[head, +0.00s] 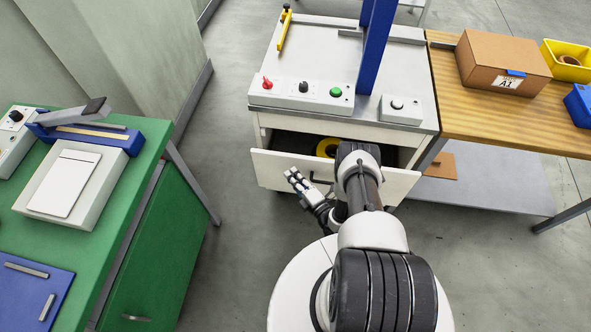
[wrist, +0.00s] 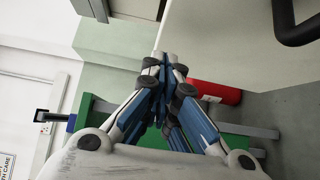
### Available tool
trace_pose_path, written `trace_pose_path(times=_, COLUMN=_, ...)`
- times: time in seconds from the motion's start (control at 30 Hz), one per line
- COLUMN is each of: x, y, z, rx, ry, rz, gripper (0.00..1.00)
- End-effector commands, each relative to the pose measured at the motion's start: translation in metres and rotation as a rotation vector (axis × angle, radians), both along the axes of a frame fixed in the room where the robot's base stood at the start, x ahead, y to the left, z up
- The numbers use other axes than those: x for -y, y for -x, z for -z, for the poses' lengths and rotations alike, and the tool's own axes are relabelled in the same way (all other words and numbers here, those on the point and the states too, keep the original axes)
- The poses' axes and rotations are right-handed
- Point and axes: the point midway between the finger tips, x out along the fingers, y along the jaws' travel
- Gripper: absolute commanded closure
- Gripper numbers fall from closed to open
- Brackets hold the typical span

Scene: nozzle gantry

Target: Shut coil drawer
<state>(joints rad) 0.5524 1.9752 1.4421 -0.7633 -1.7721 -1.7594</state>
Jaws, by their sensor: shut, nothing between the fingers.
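The coil drawer (head: 272,168) is pulled out of the white cabinet, its pale front standing away from the body. A yellow coil (head: 326,147) lies inside, partly hidden by my arm. The dark drawer handle (head: 322,179) also shows at the upper right of the wrist view (wrist: 296,28). My gripper (head: 293,176) is shut and empty, in front of the drawer front and left of the handle. In the wrist view my fingertips (wrist: 166,58) meet beside the edge of the pale panel (wrist: 225,45). I cannot tell whether they touch it.
The cabinet top (head: 315,65) carries a control box (head: 303,94) with knobs and a blue post (head: 375,45). A green bench (head: 105,205) stands left, with free floor between. A wooden table (head: 470,105) with a cardboard box (head: 502,62) adjoins on the right.

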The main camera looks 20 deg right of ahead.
Motion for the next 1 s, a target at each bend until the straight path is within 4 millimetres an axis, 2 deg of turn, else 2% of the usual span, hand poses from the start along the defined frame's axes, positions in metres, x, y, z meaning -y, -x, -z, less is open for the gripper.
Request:
trace_pose_path(times=0.03, x=0.009, y=-0.007, z=0.001, rx=0.005, ry=0.002, rz=0.007, gripper=1.00)
trace_pose_path(times=0.23, x=0.019, y=-0.023, z=0.000, rx=0.002, ry=0.002, rz=0.006, gripper=1.00)
trace_pose_path(times=0.73, x=0.023, y=-0.028, z=0.000, rx=0.001, ry=0.002, rz=0.006, gripper=1.00)
trace_pose_path(times=1.0, x=0.042, y=-0.056, z=0.000, rx=0.003, ry=0.003, rz=0.007, gripper=1.00)
